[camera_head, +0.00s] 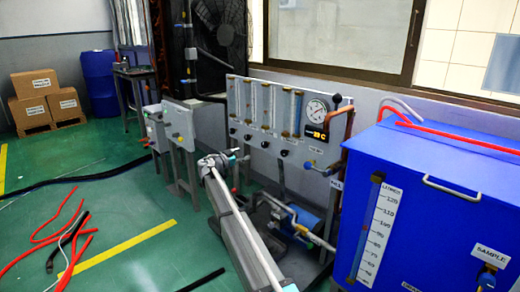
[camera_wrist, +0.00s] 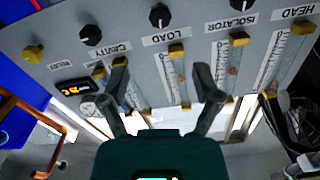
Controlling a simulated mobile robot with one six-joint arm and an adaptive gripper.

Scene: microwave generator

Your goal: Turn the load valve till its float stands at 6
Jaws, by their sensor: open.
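The load valve is a black knob (camera_wrist: 159,15) beside the LOAD label (camera_wrist: 166,37) in the wrist view, where the panel appears upside down. In the head view it is the third black knob (camera_head: 264,145) from the left. The load flow tube (camera_wrist: 177,64) runs from the label between my fingers' directions, with a small orange mark that may be its float; its reading is too small to tell. My gripper (camera_wrist: 158,66) is open and empty, fingers pointing toward the panel, apart from the knob.
The cavity knob (camera_wrist: 88,33) and isolator knob (camera_wrist: 236,3) flank the load knob. A yellow knob (camera_wrist: 33,53) is beyond. A blue tank (camera_head: 430,215) stands right of the panel. Pipes and a blue pump (camera_head: 306,220) sit below. Red hoses (camera_head: 65,230) lie on the floor.

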